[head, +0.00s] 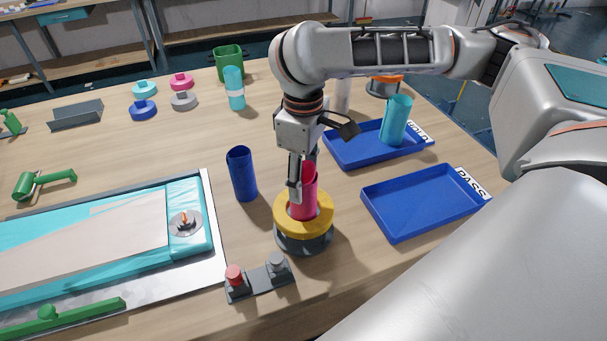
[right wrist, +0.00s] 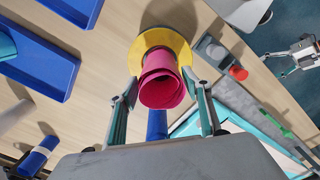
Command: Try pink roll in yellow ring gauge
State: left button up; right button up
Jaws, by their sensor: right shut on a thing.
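The pink roll (head: 304,196) stands nearly upright at the opening of the yellow ring gauge (head: 289,227), which sits on a dark round base. In the head view, its lower end appears inside the ring, with the front rim below it; how deep it sits is hidden. My right gripper (head: 296,190) is above the ring and shut on the roll. In the right wrist view, the fingers flank the pink roll (right wrist: 163,85), and the yellow ring (right wrist: 150,42) lies behind it. A small grey part at that view's right edge may be my left gripper (right wrist: 297,58); its jaws are unclear.
A dark blue roll (head: 242,174) stands left of the gauge. A blue PASS tray (head: 420,205) is empty; another blue tray (head: 350,152) holds a teal roll (head: 396,120). A button box (head: 260,282) is in front. A sheet station (head: 100,240) fills the left.

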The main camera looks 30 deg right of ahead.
jog(key=shift+f, duration=1.85)
dwell(0.4)
jog(key=shift+r, duration=0.1)
dwell(1.0)
jog(key=shift+r, duration=6.05)
